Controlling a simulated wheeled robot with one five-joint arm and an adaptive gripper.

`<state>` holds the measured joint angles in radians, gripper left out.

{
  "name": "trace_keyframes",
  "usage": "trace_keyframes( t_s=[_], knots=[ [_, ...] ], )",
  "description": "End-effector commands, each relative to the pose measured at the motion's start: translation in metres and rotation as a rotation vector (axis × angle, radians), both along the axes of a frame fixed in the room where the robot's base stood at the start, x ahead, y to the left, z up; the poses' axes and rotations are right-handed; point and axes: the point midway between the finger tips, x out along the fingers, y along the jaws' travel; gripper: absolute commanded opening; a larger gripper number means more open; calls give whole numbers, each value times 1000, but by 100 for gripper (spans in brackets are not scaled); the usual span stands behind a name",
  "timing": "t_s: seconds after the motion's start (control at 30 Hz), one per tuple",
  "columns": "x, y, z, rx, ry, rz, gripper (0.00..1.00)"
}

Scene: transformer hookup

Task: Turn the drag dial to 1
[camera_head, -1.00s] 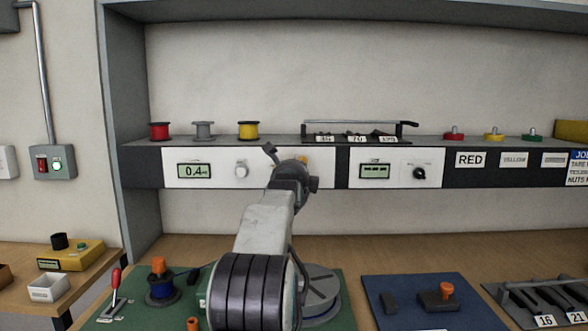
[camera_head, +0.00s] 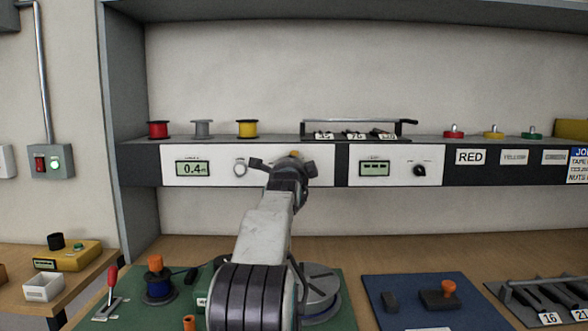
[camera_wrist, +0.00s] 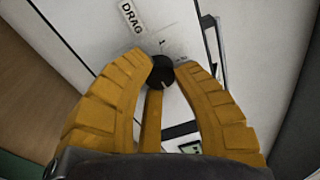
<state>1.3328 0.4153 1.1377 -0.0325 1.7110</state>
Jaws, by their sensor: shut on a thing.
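The drag dial (camera_wrist: 161,73) is a small black knob on a white panel in the wrist view, beside the printed DRAG label (camera_wrist: 131,18). My gripper (camera_wrist: 162,72) has its yellow fingers closed around the knob, one on each side. Small scale marks, one looking like a 1, show just above the knob. A pale mark shows on the knob's lower right, but I cannot read its setting surely. In the head view my gripper (camera_head: 295,157) is at the shelf-front panel and hides the dial.
A display (camera_head: 194,168) reading 0.4 and a pale knob (camera_head: 240,169) sit left of my gripper. A second panel has a dashed display (camera_head: 374,169) and a black knob (camera_head: 420,171). Spools (camera_head: 247,129) and a rack (camera_head: 358,130) stand on the shelf above.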

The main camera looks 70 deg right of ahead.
Motion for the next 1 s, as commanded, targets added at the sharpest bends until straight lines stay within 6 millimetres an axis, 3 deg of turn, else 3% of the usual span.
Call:
trace_keyframes(
  t_s=[0.77, 0.8, 1.0],
  knots=[
    [4, 1, 2, -38, 93, 0, 0],
    [3, 1, 2, -38, 93, 0, 31],
    [2, 1, 1, -35, 94, -2, 48]
  ],
)
